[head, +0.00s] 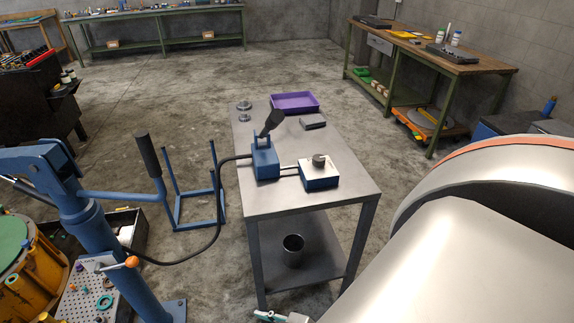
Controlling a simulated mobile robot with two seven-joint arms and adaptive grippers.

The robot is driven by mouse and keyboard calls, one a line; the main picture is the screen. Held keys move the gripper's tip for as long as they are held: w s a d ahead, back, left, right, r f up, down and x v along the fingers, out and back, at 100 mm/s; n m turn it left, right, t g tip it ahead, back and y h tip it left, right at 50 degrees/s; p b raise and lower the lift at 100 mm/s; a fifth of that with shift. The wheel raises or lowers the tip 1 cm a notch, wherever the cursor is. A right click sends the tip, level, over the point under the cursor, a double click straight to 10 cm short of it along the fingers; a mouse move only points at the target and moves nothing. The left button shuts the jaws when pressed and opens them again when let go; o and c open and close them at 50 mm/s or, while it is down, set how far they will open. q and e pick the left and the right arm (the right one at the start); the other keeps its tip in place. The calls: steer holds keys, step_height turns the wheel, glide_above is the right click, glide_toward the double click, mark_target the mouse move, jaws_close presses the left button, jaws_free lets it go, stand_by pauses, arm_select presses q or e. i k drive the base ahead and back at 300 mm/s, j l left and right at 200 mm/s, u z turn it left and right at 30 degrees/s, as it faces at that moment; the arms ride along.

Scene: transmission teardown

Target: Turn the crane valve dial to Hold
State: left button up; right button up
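A blue valve box with a pale top plate (311,182) stands on the metal table. A round grey dial (319,160) sits on the plate. Any marks on the plate are too small to read, so I cannot tell the dial's setting. Rods join this box to a blue pump block (265,162) with a black-ended lever (270,122). A black hose (215,215) runs from the block towards the blue crane (95,225) at the left.
The metal table (350,194) also holds a purple tray (296,101), a small grey block (312,122) and small metal rings (243,106). A metal cup (293,250) stands on its lower shelf. A blue frame (190,195) stands left of the table. Workbenches line the back.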

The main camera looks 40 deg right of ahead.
mark_target(318, 160)
steer(key=z, duration=1.1)
